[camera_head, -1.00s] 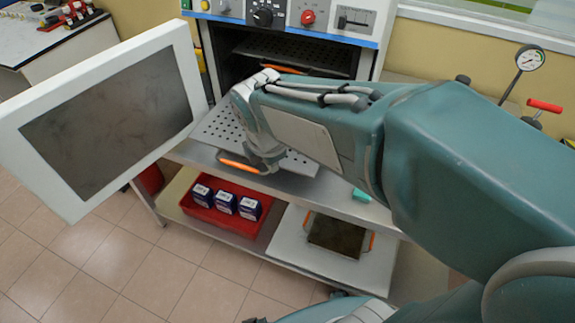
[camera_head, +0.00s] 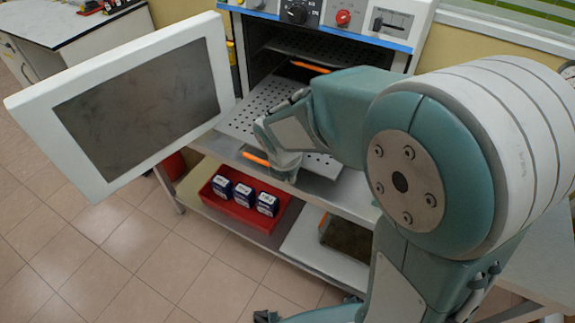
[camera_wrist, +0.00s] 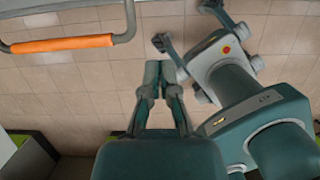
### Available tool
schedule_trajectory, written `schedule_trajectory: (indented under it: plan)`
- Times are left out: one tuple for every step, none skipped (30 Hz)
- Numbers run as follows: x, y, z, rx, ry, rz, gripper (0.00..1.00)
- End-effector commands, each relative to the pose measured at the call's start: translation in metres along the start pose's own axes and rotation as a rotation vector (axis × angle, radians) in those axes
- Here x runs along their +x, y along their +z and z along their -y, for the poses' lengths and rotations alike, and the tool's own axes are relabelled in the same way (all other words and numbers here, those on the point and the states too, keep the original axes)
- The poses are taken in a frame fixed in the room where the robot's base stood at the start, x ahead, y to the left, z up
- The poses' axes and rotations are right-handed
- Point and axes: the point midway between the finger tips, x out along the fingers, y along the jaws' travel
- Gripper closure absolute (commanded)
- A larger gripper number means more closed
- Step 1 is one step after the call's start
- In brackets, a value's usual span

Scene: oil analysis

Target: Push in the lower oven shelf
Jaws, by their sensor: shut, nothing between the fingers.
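The lower oven shelf (camera_head: 262,102) is a perforated grey tray, pulled out of the open oven in the head view. Its orange handle (camera_head: 256,159) is at the front edge and also shows at the upper left of the wrist view (camera_wrist: 62,44). My gripper (camera_wrist: 160,75) is shut and empty in the wrist view, to the right of the handle and apart from it in the picture. In the head view my wrist covers the shelf's right front part and hides the fingertips. I cannot tell whether they touch the shelf.
The oven door (camera_head: 140,110) stands open at the left. The upper shelf (camera_head: 300,50) is inside the oven, with an orange handle (camera_head: 309,66). Below, a red tray (camera_head: 243,212) holds several blue-and-white boxes. The tiled floor (camera_head: 130,255) in front is clear at the left.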

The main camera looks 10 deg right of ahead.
Motion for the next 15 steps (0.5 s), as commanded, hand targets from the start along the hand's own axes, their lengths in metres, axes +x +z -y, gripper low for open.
schedule_trajectory:
  plan:
    - [0.011,-0.001,0.001,0.000,-0.004,-0.004,1.00]
    - [0.017,-0.001,0.001,0.000,-0.005,-0.004,1.00]
    - [0.023,0.000,0.001,0.000,-0.003,-0.004,1.00]
    - [0.022,0.008,0.000,0.004,-0.001,-0.001,1.00]
    - [0.022,0.014,0.000,0.006,0.000,0.000,1.00]
    - [0.024,0.019,0.000,0.005,0.000,0.000,1.00]
    - [0.025,0.024,0.000,0.006,0.000,0.000,1.00]
    - [0.025,0.027,0.000,0.005,0.000,0.000,1.00]
    - [0.027,0.030,0.000,0.003,-0.001,0.000,1.00]
    - [0.027,0.033,0.000,0.003,-0.001,0.000,1.00]
    - [0.027,0.035,0.000,0.003,0.000,0.000,1.00]
    - [0.028,0.037,0.000,0.002,0.000,0.000,1.00]
    - [0.028,0.038,0.000,0.002,0.000,0.001,1.00]
    - [0.028,0.038,0.000,0.001,0.000,0.001,1.00]
    - [0.028,0.039,0.000,0.001,0.000,0.000,1.00]
